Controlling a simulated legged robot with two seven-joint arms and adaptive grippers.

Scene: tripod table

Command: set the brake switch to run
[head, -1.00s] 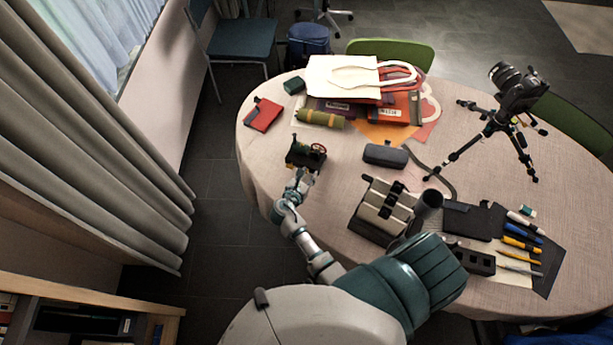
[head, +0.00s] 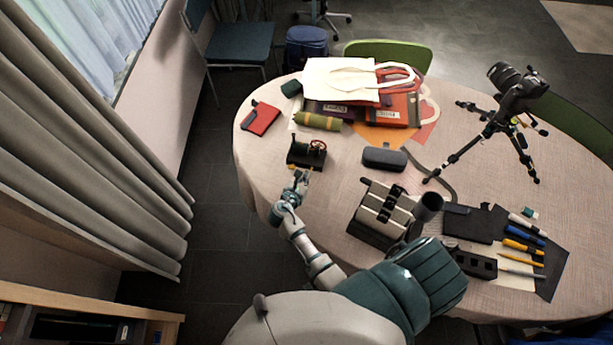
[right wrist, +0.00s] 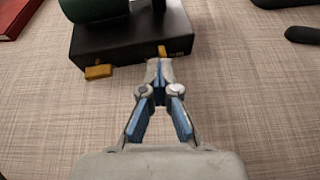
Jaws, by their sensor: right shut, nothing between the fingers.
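A small machine with a black base (head: 305,162), a dark green cylinder and a reddish wheel (head: 318,145) stands on the left part of the table. In the right wrist view the base (right wrist: 130,36) has a small orange-yellow tab (right wrist: 162,51) on its front face, beside tiny lettering. A larger orange-yellow piece (right wrist: 99,72) sticks out at the base's lower left. I cannot tell which is the brake switch or read its setting. My right gripper (right wrist: 159,68) is shut and empty, its tips just in front of the small tab; contact is unclear. My left gripper is out of view.
A dark case (head: 385,158) lies right of the machine. A green-brown roll (head: 318,121) and a red notebook (head: 261,118) lie behind it. A beige-and-black device (head: 382,211) stands right of my forearm. The table's left edge is close.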

